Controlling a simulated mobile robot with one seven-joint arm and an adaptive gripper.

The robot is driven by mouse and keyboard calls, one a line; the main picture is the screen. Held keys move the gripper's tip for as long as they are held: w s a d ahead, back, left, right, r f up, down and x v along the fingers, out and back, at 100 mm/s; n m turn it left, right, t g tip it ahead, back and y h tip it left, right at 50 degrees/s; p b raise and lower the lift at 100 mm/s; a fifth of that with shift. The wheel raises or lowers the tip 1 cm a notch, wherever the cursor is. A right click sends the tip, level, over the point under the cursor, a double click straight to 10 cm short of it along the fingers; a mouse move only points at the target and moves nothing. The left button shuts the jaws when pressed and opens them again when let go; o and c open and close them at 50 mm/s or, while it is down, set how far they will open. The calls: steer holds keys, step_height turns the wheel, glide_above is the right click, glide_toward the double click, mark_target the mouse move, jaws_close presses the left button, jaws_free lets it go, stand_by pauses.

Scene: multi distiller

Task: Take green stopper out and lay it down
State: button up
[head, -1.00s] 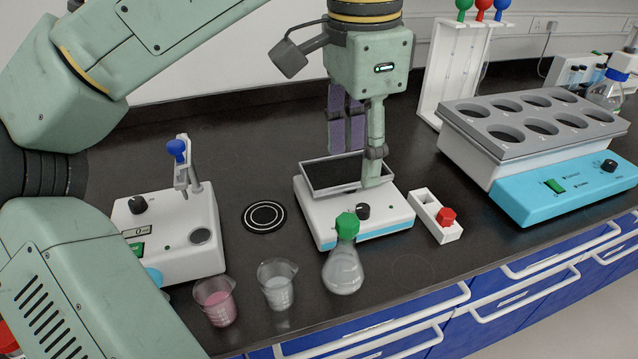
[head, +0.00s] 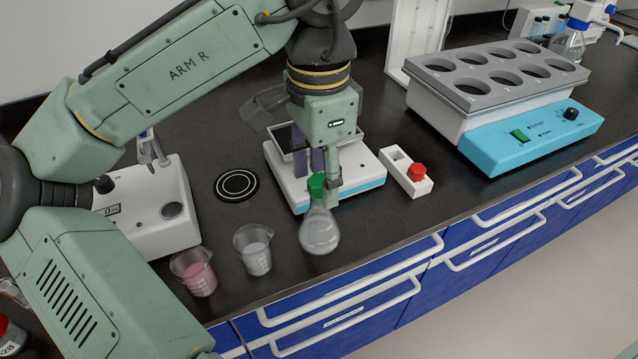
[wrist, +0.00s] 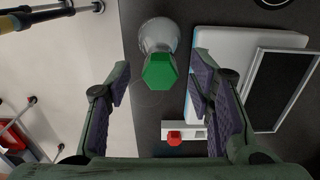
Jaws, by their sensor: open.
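The green stopper (head: 316,186) sits in the neck of a conical flask (head: 320,232) that stands upright near the bench's front edge. In the wrist view the green stopper (wrist: 159,71) is ahead of my fingers, roughly midway between them, with the flask (wrist: 158,34) beyond it. My gripper (head: 317,180) is open and empty. Its purple-padded fingers also show in the wrist view (wrist: 158,82), one on each side. In the head view its fingertips are close to the stopper, but I cannot tell whether they touch it.
A stirrer plate (head: 365,174) with a dark top stands behind the flask. A white holder (head: 392,165) with a red stopper (head: 417,172) is to its right. Beakers of pink liquid (head: 197,274) and clear liquid (head: 253,250) stand left. Some bench is clear right of the flask.

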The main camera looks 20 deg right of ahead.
steer(key=shift+c, duration=0.4)
steer(key=c, duration=0.7)
steer(key=shift+c, duration=0.2)
